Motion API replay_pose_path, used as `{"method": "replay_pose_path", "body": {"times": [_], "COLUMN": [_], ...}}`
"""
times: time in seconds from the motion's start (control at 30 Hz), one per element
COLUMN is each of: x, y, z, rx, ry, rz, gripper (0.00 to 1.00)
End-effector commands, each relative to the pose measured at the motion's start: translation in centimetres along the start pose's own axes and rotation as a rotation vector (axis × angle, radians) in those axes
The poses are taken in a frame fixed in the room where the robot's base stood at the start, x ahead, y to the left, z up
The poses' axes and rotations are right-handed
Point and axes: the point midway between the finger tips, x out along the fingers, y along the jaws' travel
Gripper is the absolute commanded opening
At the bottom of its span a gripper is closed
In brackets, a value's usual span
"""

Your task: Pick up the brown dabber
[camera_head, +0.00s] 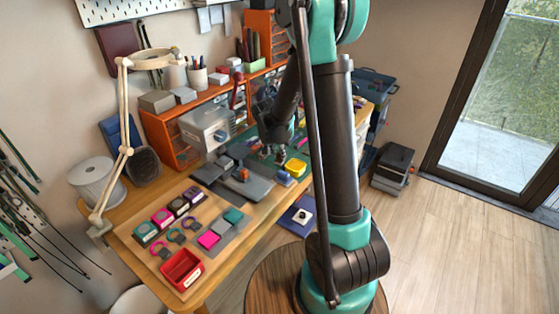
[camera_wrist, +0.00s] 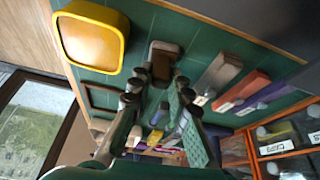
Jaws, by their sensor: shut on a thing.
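The brown dabber (camera_wrist: 161,67) shows between my fingertips in the wrist view. It is a small brown block with a paler greyish part at its far end. My gripper (camera_wrist: 154,88) is shut on it, with one finger on each side. The green mat lies behind it; I cannot tell whether the dabber is clear of the mat. In the head view my gripper (camera_head: 270,152) is over the green mat beyond the yellow tray, and the dabber is too small and hidden to make out there.
A yellow tray (camera_wrist: 63,37) lies close beside the dabber. Grey (camera_wrist: 221,72), brown-orange (camera_wrist: 243,90) and purple (camera_wrist: 268,95) blocks lie on the other side. An orange drawer unit (camera_head: 178,153) and grey machine (camera_head: 205,126) stand at the back. A red bin (camera_head: 181,269) stands at the front.

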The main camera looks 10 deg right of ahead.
Motion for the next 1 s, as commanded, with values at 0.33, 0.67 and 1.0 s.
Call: {"method": "replay_pose_path", "body": {"times": [0.33,0.67,1.0], "x": [-0.1,-3.1,-11.4], "y": [0.0,0.1,0.1], "z": [-0.1,-1.3,-4.7], "rx": [0.000,0.000,0.000], "ry": [0.000,0.000,0.000], "rz": [0.000,0.000,0.000], "gripper": [0.00,0.00,0.00]}}
